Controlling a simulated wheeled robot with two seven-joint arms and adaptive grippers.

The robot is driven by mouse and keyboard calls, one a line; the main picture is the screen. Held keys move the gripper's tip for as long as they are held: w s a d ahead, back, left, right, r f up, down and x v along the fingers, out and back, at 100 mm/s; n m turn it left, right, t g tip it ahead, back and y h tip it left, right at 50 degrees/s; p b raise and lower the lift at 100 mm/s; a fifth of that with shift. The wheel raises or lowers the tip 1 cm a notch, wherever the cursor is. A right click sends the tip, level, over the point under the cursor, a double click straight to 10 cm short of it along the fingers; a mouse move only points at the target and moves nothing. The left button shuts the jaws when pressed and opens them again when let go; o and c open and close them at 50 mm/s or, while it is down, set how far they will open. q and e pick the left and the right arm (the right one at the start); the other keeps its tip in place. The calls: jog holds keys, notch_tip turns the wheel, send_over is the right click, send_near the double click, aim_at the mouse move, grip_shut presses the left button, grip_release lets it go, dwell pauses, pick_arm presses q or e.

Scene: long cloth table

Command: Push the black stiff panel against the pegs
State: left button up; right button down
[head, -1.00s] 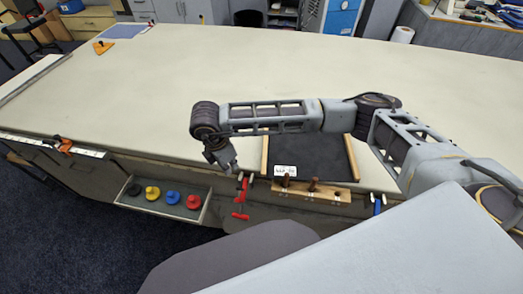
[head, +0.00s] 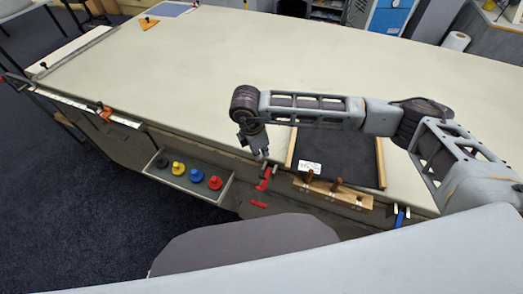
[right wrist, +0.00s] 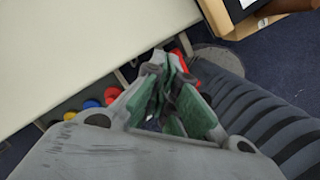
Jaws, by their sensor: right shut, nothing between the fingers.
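The black stiff panel (head: 342,150) lies flat at the table's near edge, between two wooden side rails, with a white label on its near left corner. Its corner also shows at the top right of the right wrist view (right wrist: 240,6). Two brown pegs (head: 309,177) (head: 337,184) stand in a wooden block (head: 350,196) along the panel's near side. I cannot tell whether the panel touches them. My right gripper (head: 264,155) is shut and empty, pointing down left of the panel, apart from it. It also shows in the right wrist view (right wrist: 168,68). My left gripper is out of view.
A red clamp (head: 265,180) sits at the table edge just below my right gripper. A blue clamp (head: 399,217) is right of the block. A tray (head: 226,192) of colored knobs hangs at the left. The table (head: 220,70) beyond the panel is clear.

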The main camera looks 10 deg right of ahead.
aim_at(290, 148)
jog(key=d+p, duration=0.1)
jog(key=d, duration=0.2)
jog(key=w+d+p, duration=0.1)
jog(key=d, duration=0.2)
jog(key=w+d+p, duration=0.1)
jog(key=d, duration=0.3)
jog(key=shift+w+d+r, duration=0.1)
jog(key=shift+w+r, duration=0.05)
jog(key=shift+w, duration=0.05)
jog(key=shift+d, duration=0.15)
jog(key=shift+f+p, duration=0.45)
jog(key=shift+f, duration=0.05)
jog(key=shift+f+b, duration=0.45)
jog(key=shift+b, duration=0.1)
jog(key=shift+s, duration=0.1)
jog(key=shift+f, duration=0.1)
jog(key=shift+s+a+b, duration=0.2)
jog(key=shift+a+b, duration=0.1)
jog(key=shift+a, duration=0.45)
jog(key=shift+s+a+b, duration=0.15)
jog(key=shift+a+b, duration=0.1)
jog(key=shift+a, duration=0.5)
